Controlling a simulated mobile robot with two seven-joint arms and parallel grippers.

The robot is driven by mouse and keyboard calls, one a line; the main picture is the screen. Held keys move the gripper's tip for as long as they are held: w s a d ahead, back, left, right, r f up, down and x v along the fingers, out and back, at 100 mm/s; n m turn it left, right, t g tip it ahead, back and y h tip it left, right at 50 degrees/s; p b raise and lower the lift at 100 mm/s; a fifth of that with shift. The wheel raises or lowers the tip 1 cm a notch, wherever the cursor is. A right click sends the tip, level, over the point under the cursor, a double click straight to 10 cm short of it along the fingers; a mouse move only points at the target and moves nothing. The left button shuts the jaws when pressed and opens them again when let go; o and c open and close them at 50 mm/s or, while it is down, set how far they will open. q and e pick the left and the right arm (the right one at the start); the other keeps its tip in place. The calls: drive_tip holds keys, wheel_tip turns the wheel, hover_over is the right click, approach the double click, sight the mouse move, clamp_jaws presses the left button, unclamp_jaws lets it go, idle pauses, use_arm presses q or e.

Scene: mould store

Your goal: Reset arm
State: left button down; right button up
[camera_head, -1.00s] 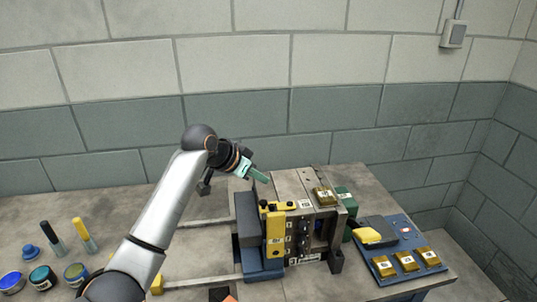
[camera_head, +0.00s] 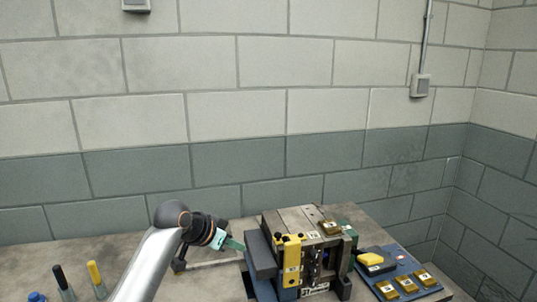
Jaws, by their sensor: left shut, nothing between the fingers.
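My left gripper (camera_head: 232,243) is in the camera_head view, its arm coming up from the bottom left. Its teal fingers are shut with nothing between them. They point right, at the left side of the mould block (camera_head: 286,222), close to its dark grey side piece (camera_head: 261,255); I cannot tell whether they touch it. My right gripper is not in view.
A blue tray (camera_head: 402,272) with several brass blocks and a yellow-and-black item (camera_head: 371,259) lies to the right of the mould. A black marker (camera_head: 61,277) and a yellow marker (camera_head: 95,274) stand at the left. The bench (camera_head: 95,252) is bare behind them, before the wall.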

use_arm(q)
drive_tip(key=s+a+f+n, duration=0.1)
drive_tip(key=s+f, duration=0.3)
drive_tip(key=f, duration=0.4)
drive_tip(key=s+a+f+n+t+y, duration=0.15)
drive_tip(key=s+f, duration=0.25)
drive_tip(key=f, duration=0.4)
drive_tip(key=s+a+f+n, duration=0.1)
drive_tip(key=s+f, duration=0.3)
drive_tip(key=f, duration=0.3)
drive_tip(key=s+a+f, duration=0.1)
drive_tip(key=s+f, duration=0.1)
drive_tip(key=s, duration=0.5)
drive_tip(key=s+a+f+n+y, duration=0.1)
drive_tip(key=s+a+f, duration=0.1)
drive_tip(key=s, duration=0.6)
drive_tip(key=s+a+f+n+t, duration=0.1)
drive_tip(key=s+a+f, duration=0.1)
drive_tip(key=s, duration=0.6)
drive_tip(key=shift+s+f+y, duration=0.15)
drive_tip(key=shift+f+y, duration=0.2)
drive_tip(key=shift+f, duration=0.55)
